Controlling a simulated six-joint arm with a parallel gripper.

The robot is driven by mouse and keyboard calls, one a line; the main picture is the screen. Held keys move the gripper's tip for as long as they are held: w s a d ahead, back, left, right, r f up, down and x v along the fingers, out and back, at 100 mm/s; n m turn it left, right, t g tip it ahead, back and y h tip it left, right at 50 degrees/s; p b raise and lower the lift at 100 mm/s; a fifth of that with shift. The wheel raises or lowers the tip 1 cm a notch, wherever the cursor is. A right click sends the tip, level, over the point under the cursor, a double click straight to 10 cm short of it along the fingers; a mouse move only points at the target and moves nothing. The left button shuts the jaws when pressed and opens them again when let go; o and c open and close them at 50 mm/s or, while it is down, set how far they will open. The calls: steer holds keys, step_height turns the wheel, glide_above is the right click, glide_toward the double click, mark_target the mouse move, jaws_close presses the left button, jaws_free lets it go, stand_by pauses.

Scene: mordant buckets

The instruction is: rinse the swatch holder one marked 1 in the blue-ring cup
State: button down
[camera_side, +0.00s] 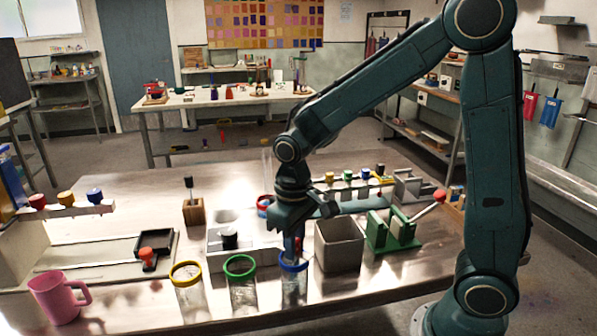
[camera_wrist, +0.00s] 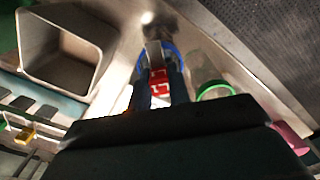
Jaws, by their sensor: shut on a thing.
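My gripper (camera_side: 292,246) is shut on a small red swatch holder (camera_wrist: 159,82) with a white marking that I cannot read clearly. In the wrist view the holder sits between my two fingers. The blue-ring cup (camera_side: 294,288) is clear, stands near the table's front edge and is directly below my gripper. Its blue ring (camera_wrist: 171,49) shows around and behind the fingertips in the wrist view. My fingers come down to the ring; how far the holder reaches into the cup is hidden in the side view.
A green-ring cup (camera_side: 242,292) and a yellow-ring cup (camera_side: 188,296) stand left of the blue-ring cup. A grey open bin (camera_side: 339,249) stands close on its right, with a green stand (camera_side: 388,236) beyond. A pink mug (camera_side: 55,298) is at far left.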

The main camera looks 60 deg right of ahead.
steer(key=shift+f, duration=0.4)
steer(key=shift+r, duration=0.15)
stand_by(0.4)
steer(key=shift+r, duration=3.35)
steer(key=shift+r, duration=0.15)
stand_by(0.7)
steer(key=shift+r, duration=1.35)
steer(key=shift+r, duration=0.15)
